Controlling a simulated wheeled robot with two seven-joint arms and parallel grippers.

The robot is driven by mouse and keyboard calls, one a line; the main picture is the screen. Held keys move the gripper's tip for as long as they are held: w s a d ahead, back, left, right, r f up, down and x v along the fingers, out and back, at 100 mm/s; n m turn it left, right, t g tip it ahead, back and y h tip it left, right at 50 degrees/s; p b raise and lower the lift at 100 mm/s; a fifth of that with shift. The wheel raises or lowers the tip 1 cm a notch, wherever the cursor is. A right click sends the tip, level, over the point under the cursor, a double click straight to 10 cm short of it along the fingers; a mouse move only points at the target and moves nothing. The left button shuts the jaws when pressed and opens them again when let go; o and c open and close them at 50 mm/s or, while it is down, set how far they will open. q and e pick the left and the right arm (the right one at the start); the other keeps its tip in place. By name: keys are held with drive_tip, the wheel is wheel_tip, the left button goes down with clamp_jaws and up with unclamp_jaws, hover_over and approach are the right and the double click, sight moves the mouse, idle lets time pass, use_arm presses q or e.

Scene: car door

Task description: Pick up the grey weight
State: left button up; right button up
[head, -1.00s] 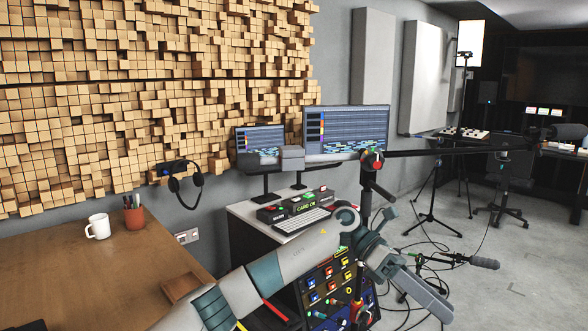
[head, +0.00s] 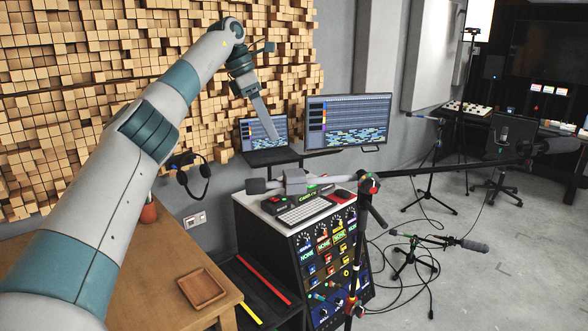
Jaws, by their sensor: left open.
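My left arm rises from the lower left, bends at the top and points down. My left gripper (head: 270,132) hangs above and left of the weight, in front of the laptop screen, apart from the weight. It is seen edge-on, open and empty. My right gripper is out of view.
A boom stand with a red clamp (head: 368,183) stands right of the rack (head: 325,262). A keyboard (head: 305,214) lies on the rack top. A wooden desk (head: 215,270) holds a small tray (head: 202,288). Cables and a low microphone stand (head: 437,242) occupy the floor at right.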

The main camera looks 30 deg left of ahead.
sight(291, 173)
use_arm(q)
drive_tip(key=shift+w+a, duration=0.1)
drive_tip(key=shift+w, duration=0.05)
drive_tip(key=shift+f, duration=0.15)
drive_tip(key=p+x, duration=0.3)
drive_tip(key=x, duration=0.8)
drive_tip(key=shift+f, duration=0.2)
drive_tip(key=shift+w+f, duration=0.1)
drive_tip(key=shift+f, duration=0.2)
drive_tip(key=shift+d, duration=0.2)
